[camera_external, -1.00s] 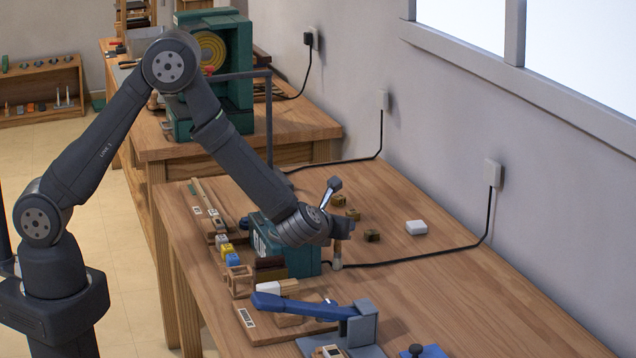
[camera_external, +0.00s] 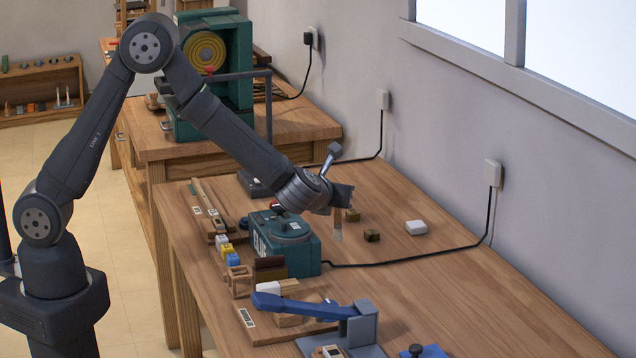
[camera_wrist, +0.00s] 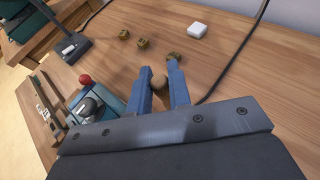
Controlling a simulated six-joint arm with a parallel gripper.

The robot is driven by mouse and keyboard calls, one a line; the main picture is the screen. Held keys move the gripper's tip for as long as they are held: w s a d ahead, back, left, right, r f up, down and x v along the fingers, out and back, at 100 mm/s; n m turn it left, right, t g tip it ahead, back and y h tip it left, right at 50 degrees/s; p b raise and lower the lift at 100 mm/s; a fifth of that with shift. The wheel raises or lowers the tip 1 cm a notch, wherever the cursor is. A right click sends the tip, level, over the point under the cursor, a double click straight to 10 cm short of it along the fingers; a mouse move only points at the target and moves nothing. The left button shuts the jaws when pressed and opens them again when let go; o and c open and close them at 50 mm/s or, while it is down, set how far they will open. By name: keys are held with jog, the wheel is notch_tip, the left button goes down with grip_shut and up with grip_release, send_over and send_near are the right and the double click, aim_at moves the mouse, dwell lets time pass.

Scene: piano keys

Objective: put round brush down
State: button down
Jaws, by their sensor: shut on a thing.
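My gripper (camera_external: 340,208) is shut on the round brush (camera_external: 338,228), right of the teal glue pot (camera_external: 290,262) in the external view. The brush hangs roughly upright with its pale bristle end down; a gap to the bench cannot be judged. In the wrist view, the brush's brown round handle end (camera_wrist: 159,79) shows between my two blue fingers (camera_wrist: 162,88). The glue pot also shows at left in the wrist view (camera_wrist: 113,99), with a red knob beside it.
Small brown blocks (camera_external: 371,236) and a white block (camera_external: 416,227) lie beyond the brush. A black cord (camera_external: 420,256) crosses the bench to the wall. A blue-armed tool (camera_external: 300,306) stands at the front. Bare bench (camera_external: 460,290) lies to the right.

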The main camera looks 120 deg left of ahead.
notch_tip(320, 180, up, 10)
jog(key=shift+f, duration=0.1)
jog(key=shift+w+a+r, duration=0.1)
jog(key=shift+a+r, duration=0.1)
jog(key=shift+r, duration=0.15)
jog(key=w+a+f+m+t+h, duration=0.1)
jog(key=w+a+f+m+t, duration=0.2)
jog(key=a, duration=0.7)
jog(key=w+a+f+m+t, duration=0.1)
jog(key=w+a+f+t, duration=0.3)
jog(key=a, duration=0.6)
jog(key=s+a+f+g, duration=0.1)
jog(key=s+a+f, duration=0.2)
jog(key=a+f, duration=0.7)
jog(key=shift+a+f+m+g, duration=0.15)
jog(key=shift+a+m+g, duration=0.15)
jog(key=shift+a+g, duration=0.15)
jog(key=shift+s, duration=0.1)
